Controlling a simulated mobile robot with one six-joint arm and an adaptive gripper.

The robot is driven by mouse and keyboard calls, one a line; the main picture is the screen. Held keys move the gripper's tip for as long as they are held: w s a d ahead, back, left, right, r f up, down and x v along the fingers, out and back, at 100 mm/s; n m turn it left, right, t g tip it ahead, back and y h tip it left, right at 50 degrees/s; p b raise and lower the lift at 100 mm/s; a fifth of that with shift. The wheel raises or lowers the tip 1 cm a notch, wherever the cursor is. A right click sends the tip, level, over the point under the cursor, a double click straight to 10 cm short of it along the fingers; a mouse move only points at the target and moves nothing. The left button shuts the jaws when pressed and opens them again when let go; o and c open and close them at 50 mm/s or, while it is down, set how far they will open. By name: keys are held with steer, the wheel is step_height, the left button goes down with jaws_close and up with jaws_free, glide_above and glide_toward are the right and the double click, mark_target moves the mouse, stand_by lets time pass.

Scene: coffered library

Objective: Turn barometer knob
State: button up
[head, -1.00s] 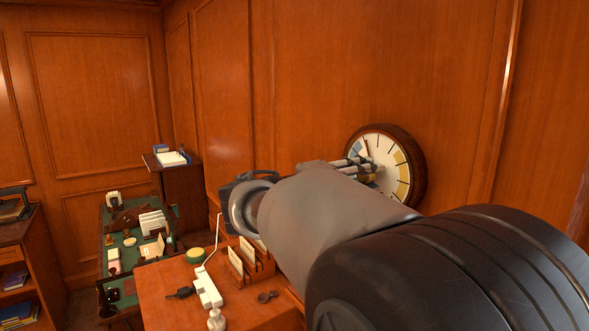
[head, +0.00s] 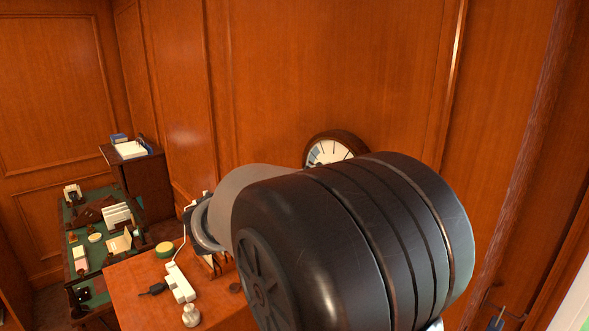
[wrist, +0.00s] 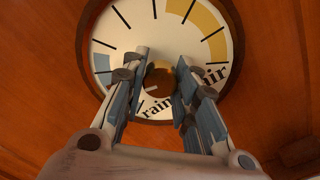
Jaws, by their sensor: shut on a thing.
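The barometer is a round dial with a dark wooden rim on the panelled wall. In the head view only its upper part (head: 326,152) shows above my arm. In the wrist view its white face (wrist: 150,30) has black ticks, blue and yellow segments and lettering that includes "rain". The brass knob (wrist: 158,80) sits at the middle of the face, partly covered by the fingers. My gripper (wrist: 164,62) has one finger on each side of the knob and is shut on it. In the head view my arm hides the gripper and knob.
A wooden cabinet top (head: 130,290) below my arm holds a white power strip (head: 180,283), a yellow-green tin (head: 164,249) and a small white object (head: 190,315). A green-topped desk (head: 95,265) stands further left. A door edge is at the right.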

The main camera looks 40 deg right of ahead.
steer(key=shift+r+n+p, duration=0.1)
steer(key=shift+n+p, duration=1)
steer(key=shift+n, duration=0.2)
steer(key=o, duration=1.1)
steer(key=a, duration=0.8)
steer(key=s+a, duration=0.1)
steer(key=a, duration=0.3)
